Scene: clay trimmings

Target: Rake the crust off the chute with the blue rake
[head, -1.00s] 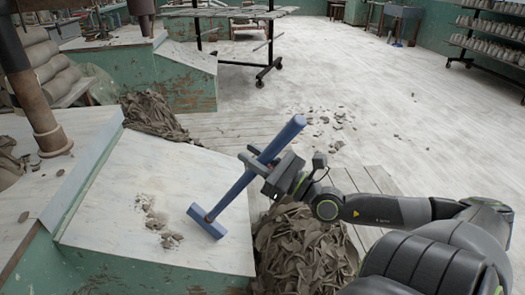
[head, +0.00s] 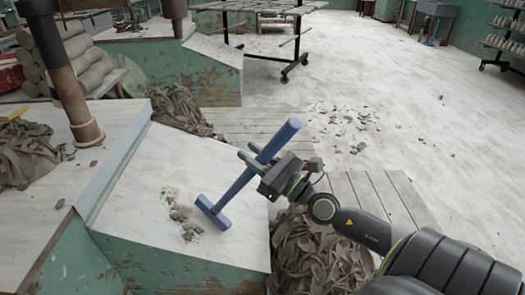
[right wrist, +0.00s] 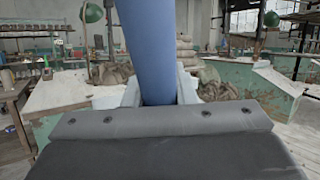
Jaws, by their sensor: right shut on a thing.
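The blue rake (head: 243,181) is held by its handle in my right gripper (head: 264,165), which is shut on it. Its handle slants down and left to a short crossbar head. The head is low over the pale sloping chute (head: 135,195); I cannot tell whether it touches. The grey-brown crust (head: 183,213) lies in broken bits on the chute, just left of the rake head. In the right wrist view the blue handle (right wrist: 145,50) rises between my gripper's fingers. My left gripper is not in view.
A heap of clay trimmings (head: 318,250) lies on the floor right of the chute, below my right arm. Another heap (head: 180,108) lies behind the chute. A brown post (head: 62,80) stands at left. Scattered chips (head: 345,120) lie on the open floor beyond.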

